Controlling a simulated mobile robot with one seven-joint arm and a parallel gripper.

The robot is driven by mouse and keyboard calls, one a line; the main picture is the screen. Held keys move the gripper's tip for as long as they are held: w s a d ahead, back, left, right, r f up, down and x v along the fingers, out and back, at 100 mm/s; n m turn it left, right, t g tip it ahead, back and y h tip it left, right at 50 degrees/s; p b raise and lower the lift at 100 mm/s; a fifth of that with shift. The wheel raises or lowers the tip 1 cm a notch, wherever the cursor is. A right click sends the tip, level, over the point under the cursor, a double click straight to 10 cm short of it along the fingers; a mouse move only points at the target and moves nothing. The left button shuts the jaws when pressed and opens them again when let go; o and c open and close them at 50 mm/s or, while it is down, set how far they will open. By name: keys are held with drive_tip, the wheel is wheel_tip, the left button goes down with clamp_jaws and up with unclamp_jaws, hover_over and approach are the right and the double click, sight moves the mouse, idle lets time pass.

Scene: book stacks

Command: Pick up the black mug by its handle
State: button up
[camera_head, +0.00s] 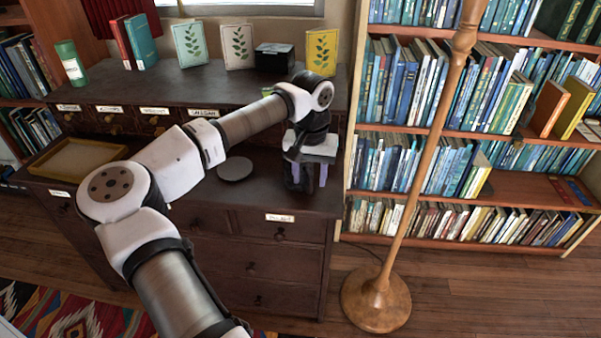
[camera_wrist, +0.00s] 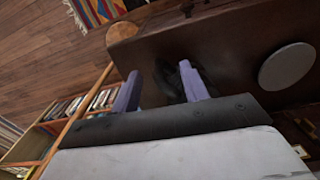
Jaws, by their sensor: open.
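My gripper (camera_head: 305,178) hangs low over the right end of the dark wooden desk (camera_head: 215,205), pointing down. In the wrist view my gripper (camera_wrist: 159,74) has its two purple fingers wide apart. A dark shape, likely the black mug (camera_wrist: 172,79), shows between the fingers, nearer the right one. It blends into the dark desk top, so its handle and any contact are hard to tell. In the head view my gripper largely covers that spot, and the mug cannot be made out clearly.
A grey round disc (camera_head: 235,166) lies left of my gripper, also in the wrist view (camera_wrist: 286,66). A wooden tray (camera_head: 77,157) is at the desk's left. Books and a black box (camera_head: 274,57) stand on the upper shelf. A lamp pole (camera_head: 425,145) rises on the right.

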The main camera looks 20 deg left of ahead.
wheel_tip(320, 180, down, 4)
drive_tip(key=shift+f, duration=0.1)
clamp_jaws()
idle(0.5)
